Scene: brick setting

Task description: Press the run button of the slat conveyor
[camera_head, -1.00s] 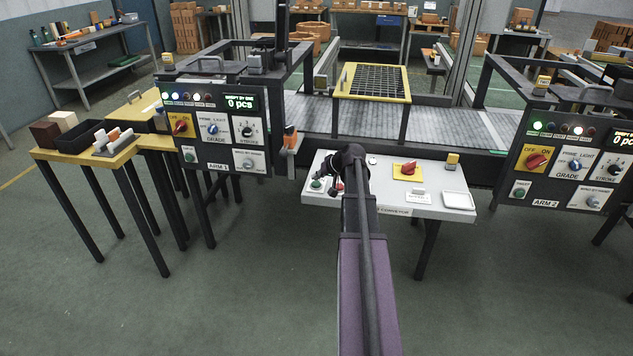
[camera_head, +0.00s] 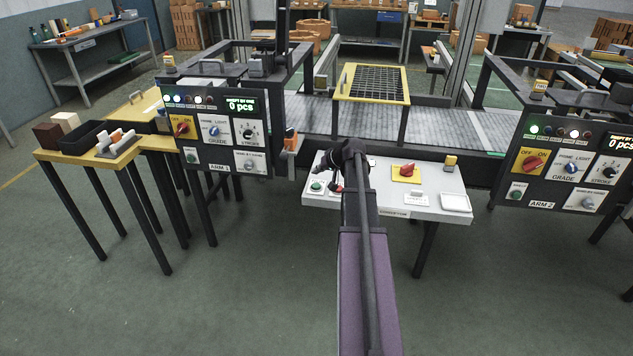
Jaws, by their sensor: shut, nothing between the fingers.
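The slat conveyor (camera_head: 420,136) runs across the back behind a white control table (camera_head: 385,199) labelled conveyor. A green round button (camera_head: 317,187) sits at the table's left end, with a red and dark control (camera_head: 335,187) just right of it. A red rotary switch on a yellow plate (camera_head: 406,171) is further right. My gripper (camera_head: 333,166) is small and dark at the end of my arm, over the left part of the table, close to the green button. It looks shut and empty. My wrist partly hides it and the panel behind; contact with a button cannot be told.
Control box ARM 1 (camera_head: 212,129) stands left of the table and ARM 2 (camera_head: 570,168) right of it. A yellow-framed grate (camera_head: 372,82) stands over the conveyor. A yellow side table (camera_head: 90,152) holds blocks and a black tray. The floor in front is clear.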

